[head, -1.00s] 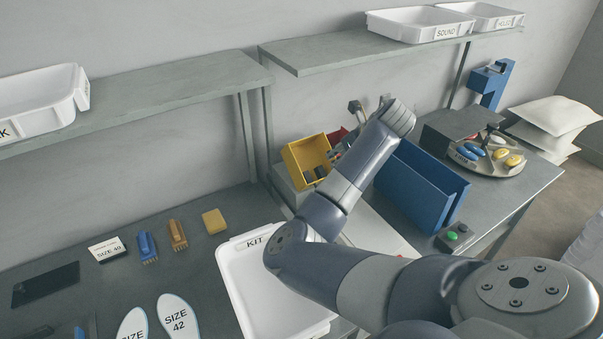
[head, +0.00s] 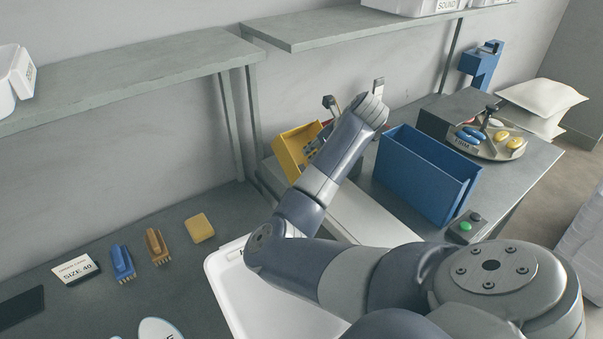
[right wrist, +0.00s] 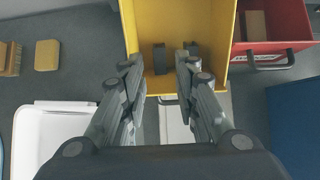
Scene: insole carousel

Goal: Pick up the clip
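Two small dark pieces, which look like clips (right wrist: 159,58), lie in the yellow bin (right wrist: 218,35) in the right wrist view. The second dark piece is partly behind a fingertip. My right gripper (right wrist: 158,70) is open and empty, its fingers reaching over the near part of the bin with the first dark piece between them in the picture. I cannot tell whether the fingers touch anything. In the head view the yellow bin (head: 287,152) stands left of my right forearm, and the clips inside are not visible. My left gripper is not in view.
A red bin (right wrist: 274,44) adjoins the yellow one. A tall blue bin (head: 425,180) stands right of my forearm. A white kit tray (head: 228,285) lies below my arm. Brushes (head: 122,262) and a yellow block (head: 200,228) lie left. A shelf (head: 350,24) hangs behind the bins.

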